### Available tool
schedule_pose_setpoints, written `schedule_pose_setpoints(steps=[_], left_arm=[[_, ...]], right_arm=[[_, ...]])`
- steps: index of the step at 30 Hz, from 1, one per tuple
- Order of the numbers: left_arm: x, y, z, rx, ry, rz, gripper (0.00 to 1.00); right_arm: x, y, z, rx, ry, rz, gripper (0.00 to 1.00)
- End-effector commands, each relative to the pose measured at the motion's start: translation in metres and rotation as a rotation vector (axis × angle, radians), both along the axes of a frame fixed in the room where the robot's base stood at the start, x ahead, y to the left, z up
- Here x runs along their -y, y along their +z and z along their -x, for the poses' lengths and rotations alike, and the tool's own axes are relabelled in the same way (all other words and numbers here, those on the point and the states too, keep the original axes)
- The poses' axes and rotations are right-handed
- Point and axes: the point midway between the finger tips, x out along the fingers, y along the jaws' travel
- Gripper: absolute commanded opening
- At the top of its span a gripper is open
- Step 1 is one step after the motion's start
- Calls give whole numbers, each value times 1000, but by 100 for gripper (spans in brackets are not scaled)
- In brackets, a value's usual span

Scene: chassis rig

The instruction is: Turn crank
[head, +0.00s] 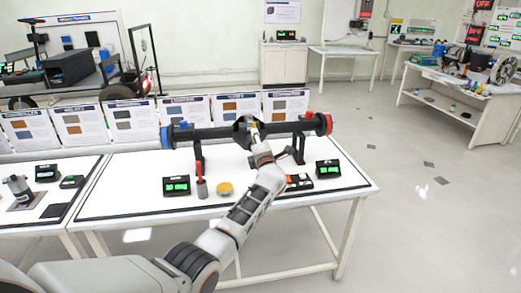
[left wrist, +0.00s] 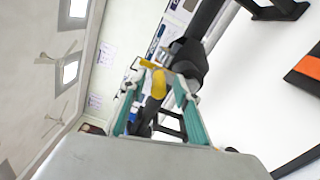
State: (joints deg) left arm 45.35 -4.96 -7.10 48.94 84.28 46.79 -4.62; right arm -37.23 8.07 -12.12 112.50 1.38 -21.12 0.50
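A black axle rig (head: 210,133) with a blue left end and a red right end spans the worktable on black stands. A small yellow crank part (head: 256,125) is at its middle hub. My left arm reaches up to the hub, with its gripper (head: 256,141) just in front of it. In the left wrist view, the teal fingers of my left gripper (left wrist: 157,84) stand apart, one on each side of the yellow crank part (left wrist: 157,82). Black rig parts show behind it; contact with the fingers is unclear. My right gripper is not in view.
On the white table (head: 130,200) are a green-screened box (head: 176,186), a red-handled tool in a holder (head: 200,182), a yellow disc (head: 224,188) and another green-screened box (head: 327,169). Information panels (head: 190,108) line the back edge. Open floor lies right of the table.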

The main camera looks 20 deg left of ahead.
Motion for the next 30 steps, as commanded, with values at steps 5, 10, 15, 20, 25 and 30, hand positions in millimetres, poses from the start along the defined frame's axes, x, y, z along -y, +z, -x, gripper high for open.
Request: schedule_pose_setpoints(steps=[5, 10, 15, 20, 25, 30], left_arm=[[12, -1, 19, 0, 0, 4, 32], [26, -2, 42, 0, 0, 4, 32], [41, -1, 67, 0, 0, 4, 32], [52, -1, 84, -1, 0, 3, 32], [57, 0, 94, -1, 0, 1, 32], [58, 1, 95, 0, 0, 0, 32]], right_arm=[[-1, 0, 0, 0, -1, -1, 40], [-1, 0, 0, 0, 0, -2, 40], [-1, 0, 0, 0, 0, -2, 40], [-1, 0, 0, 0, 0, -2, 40], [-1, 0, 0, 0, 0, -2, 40], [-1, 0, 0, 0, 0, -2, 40]])
